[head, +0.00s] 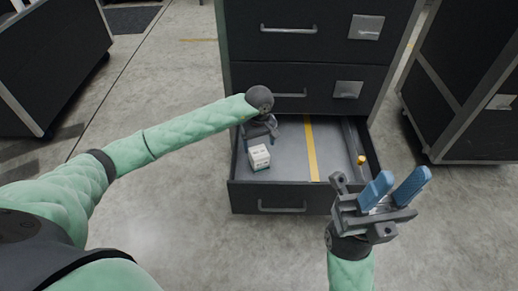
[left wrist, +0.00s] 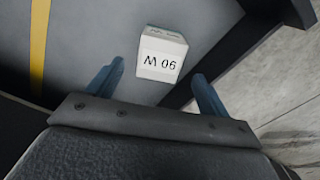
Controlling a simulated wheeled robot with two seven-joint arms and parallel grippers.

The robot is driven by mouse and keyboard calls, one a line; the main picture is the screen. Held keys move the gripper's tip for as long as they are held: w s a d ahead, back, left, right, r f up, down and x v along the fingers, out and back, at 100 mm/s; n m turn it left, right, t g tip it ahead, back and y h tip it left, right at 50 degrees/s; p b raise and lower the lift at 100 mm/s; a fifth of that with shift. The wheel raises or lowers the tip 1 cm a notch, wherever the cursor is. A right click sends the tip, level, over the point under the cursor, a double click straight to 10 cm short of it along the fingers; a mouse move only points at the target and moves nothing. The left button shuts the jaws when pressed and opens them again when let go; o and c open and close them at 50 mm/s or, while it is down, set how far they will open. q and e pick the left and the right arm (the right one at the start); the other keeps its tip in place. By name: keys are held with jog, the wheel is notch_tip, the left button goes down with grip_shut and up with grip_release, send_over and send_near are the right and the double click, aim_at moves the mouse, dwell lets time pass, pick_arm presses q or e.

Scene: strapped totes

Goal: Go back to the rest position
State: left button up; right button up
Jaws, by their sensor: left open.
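My left gripper (head: 266,131) hangs over the open bottom drawer (head: 290,168), its fingers largely hidden behind my wrist in the head view. The left wrist view shows its two blue fingers (left wrist: 157,88) apart, with nothing held between them. A small white box (head: 259,157) sits on the drawer floor just in front of that gripper. It also shows in the left wrist view (left wrist: 162,55), marked "M 06", beyond the fingertips. My right gripper (head: 396,184) is at the right, in front of the drawer's right corner, with its blue fingers apart and empty.
The dark cabinet (head: 310,45) rises behind the open drawer. A yellow strip (head: 311,150) divides the drawer floor, and a small orange-yellow piece (head: 361,160) is at its right side. Dark cases stand at left (head: 50,70) and right (head: 465,80). Concrete floor is clear in front.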

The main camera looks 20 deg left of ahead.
pick_arm(q)
jog(key=shift+r, duration=0.85)
